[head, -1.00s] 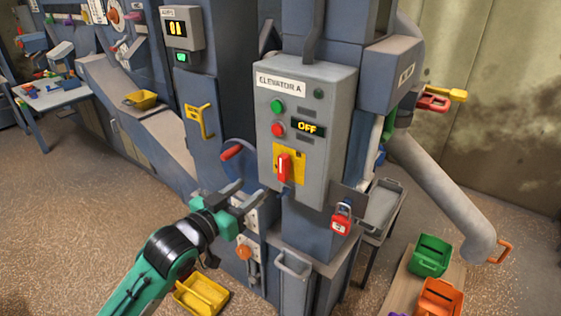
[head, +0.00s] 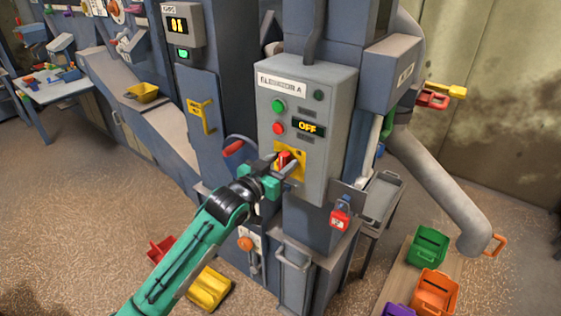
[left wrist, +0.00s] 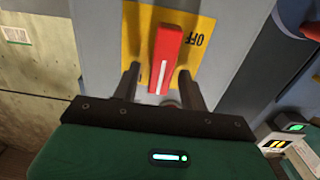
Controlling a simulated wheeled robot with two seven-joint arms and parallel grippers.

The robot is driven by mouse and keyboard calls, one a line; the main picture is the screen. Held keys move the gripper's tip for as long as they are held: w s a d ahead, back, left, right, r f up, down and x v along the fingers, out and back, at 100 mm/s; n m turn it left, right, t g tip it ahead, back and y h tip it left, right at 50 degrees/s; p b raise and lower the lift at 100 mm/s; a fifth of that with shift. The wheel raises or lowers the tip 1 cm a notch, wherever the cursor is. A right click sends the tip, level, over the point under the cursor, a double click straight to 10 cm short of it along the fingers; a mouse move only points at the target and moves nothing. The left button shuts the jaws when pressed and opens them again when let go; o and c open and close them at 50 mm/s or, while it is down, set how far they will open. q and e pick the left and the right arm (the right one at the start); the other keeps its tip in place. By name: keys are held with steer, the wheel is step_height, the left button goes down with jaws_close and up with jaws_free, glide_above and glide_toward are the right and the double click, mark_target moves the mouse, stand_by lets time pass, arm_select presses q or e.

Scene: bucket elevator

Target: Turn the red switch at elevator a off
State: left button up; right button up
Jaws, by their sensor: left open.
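The red switch (head: 284,160) sits on a yellow plate (head: 299,153) low on the grey elevator A control box (head: 343,110). The box's small display (head: 308,127) reads OFF. My left gripper (head: 280,166) is at the switch with its fingers on either side of the handle. In the left wrist view the red handle (left wrist: 165,58) with its white line stands between and beyond the open fingertips (left wrist: 158,78), with a gap on both sides. OFF is printed on the plate beside it. My right gripper is not in view.
A green button (head: 278,106) and a red button (head: 278,127) are above the switch. A red padlock (head: 340,215) hangs at the box's lower right. A red-handled crank (head: 233,148) is just left of my gripper. Coloured bins, among them a green one (head: 428,246), stand at the lower right.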

arm_select(q)
jaws_close()
steer(key=shift+w+a+r+n+p, duration=0.1)
steer(key=shift+n+p, duration=0.35)
steer(key=shift+n, duration=0.15)
steer(key=shift+a+r+n+p, duration=0.1)
steer(key=shift+n+p, duration=0.3)
steer(key=shift+n, duration=0.2)
steer(key=n+p, duration=0.2)
steer(key=n, duration=0.3)
steer(key=f+n+p, duration=0.1)
steer(key=n+p, duration=0.1)
steer(key=n, duration=0.3)
steer(key=w+a+f+n+p, duration=0.1)
steer(key=n+p, duration=0.1)
steer(key=n, duration=0.3)
steer(key=shift+a, duration=0.1)
steer(key=shift+f+n, duration=0.15)
steer(key=shift+n, duration=0.25)
